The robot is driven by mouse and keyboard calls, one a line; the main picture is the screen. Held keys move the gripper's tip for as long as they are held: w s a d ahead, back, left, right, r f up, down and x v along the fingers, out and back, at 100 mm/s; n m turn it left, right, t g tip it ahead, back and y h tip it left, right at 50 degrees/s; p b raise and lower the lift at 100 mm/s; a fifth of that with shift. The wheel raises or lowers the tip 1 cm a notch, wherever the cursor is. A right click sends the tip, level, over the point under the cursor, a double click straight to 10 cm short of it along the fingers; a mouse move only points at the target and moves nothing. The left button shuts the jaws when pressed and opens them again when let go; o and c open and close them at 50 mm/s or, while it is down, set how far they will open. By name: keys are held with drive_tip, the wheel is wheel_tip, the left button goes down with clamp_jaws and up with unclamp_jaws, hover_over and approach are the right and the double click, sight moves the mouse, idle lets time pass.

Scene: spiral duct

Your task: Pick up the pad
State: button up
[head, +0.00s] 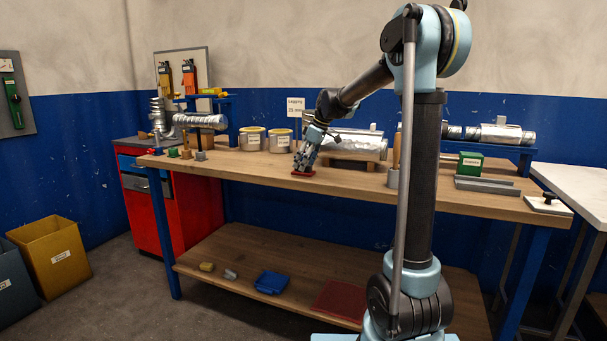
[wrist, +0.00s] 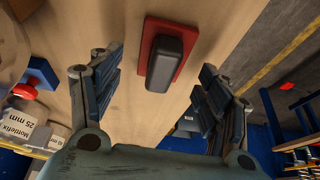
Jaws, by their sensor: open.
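The pad is a red plate (wrist: 147,45) with a dark grey block-like grip on top, lying on the wooden workbench. In the head view the pad (head: 303,173) shows as a small red patch near the bench's front edge, with its grip hidden by my gripper. My gripper (head: 304,163) is open and points down over the pad. In the wrist view the grip lies between the two spread fingers of my gripper (wrist: 160,68), with a gap on each side. I see no contact; the exact height above the pad is hard to tell.
Two tins (head: 252,138) stand left of my gripper, and a foil-wrapped duct (head: 355,142) lies behind it. The bench front left of the pad is mostly clear.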

drive_tip(key=shift+x, duration=0.95)
drive_tip(key=c, duration=1.2)
drive_tip(key=shift+r, duration=0.1)
wheel_tip(320, 180, up, 10)
drive_tip(key=shift+f, duration=0.1)
